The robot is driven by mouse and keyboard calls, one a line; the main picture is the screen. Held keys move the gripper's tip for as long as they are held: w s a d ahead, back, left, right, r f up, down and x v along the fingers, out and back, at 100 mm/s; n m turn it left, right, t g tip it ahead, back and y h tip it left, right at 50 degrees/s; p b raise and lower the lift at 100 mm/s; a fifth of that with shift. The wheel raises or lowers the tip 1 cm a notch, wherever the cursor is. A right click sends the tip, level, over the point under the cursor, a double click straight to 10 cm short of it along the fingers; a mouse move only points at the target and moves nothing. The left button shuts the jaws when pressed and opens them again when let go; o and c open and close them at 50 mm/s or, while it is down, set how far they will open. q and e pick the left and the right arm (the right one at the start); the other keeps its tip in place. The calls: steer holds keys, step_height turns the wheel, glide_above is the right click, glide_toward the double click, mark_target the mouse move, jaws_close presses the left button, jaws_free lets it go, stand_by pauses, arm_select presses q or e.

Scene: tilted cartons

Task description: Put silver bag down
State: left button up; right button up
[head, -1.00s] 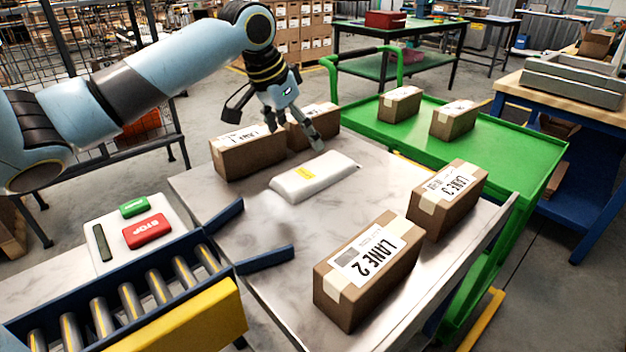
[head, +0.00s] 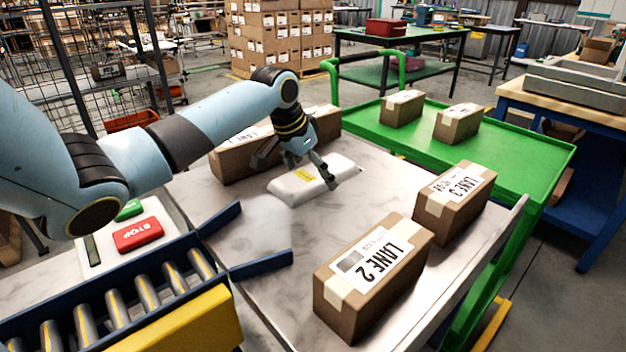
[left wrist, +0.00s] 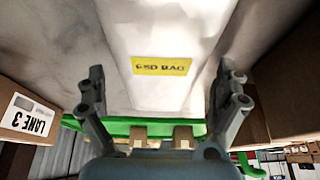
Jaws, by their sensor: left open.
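The silver bag (head: 290,190), pale and flat with a yellow label, lies on the marble-topped table. In the left wrist view the bag (left wrist: 165,35) shows its label reading ESD BAG (left wrist: 161,66). My left gripper (head: 298,173) is open just over the far part of the bag, with one finger toward each long side. In the left wrist view its fingers (left wrist: 162,85) stand wide on both sides of the bag, apart from it. I cannot tell how high the fingertips are above the table. My right gripper is not in view.
A LANE 2 carton (head: 375,275) and a LANE 3 carton (head: 455,203) stand at the right. More cartons (head: 240,158) stand behind the gripper. The table middle is clear.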

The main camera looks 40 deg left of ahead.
arm_select(q)
steer(key=shift+r, duration=0.1)
steer(key=c, duration=1.1)
